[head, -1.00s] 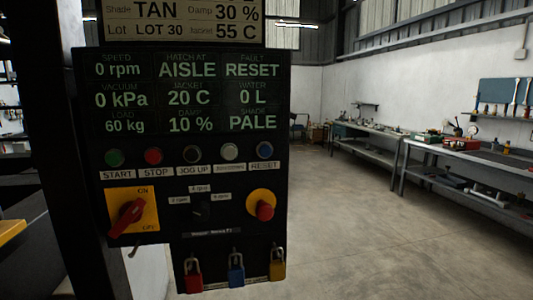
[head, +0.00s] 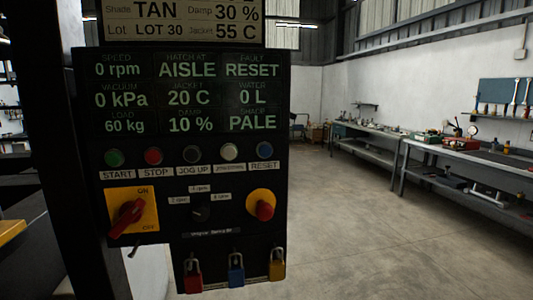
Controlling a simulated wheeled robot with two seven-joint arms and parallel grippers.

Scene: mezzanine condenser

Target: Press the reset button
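The reset button (head: 265,149) is a small blue round button at the right end of the button row on the black control panel (head: 100,75). A label reading RESET sits just below it. The panel's display (head: 190,95) shows FAULT RESET, 0 rpm, 0 kPa and HATCH AT AISLE in green. Neither of my grippers is in the head view, and nothing covers the button.
Left of it are green START (head: 114,158), red STOP (head: 153,156), black JOG UP (head: 192,154) and a white button (head: 230,152). Below are a red rotary switch (head: 128,216), a red knob (head: 264,210) and hanging padlocks (head: 236,274). Open floor (head: 360,230) lies right, before workbenches (head: 470,165).

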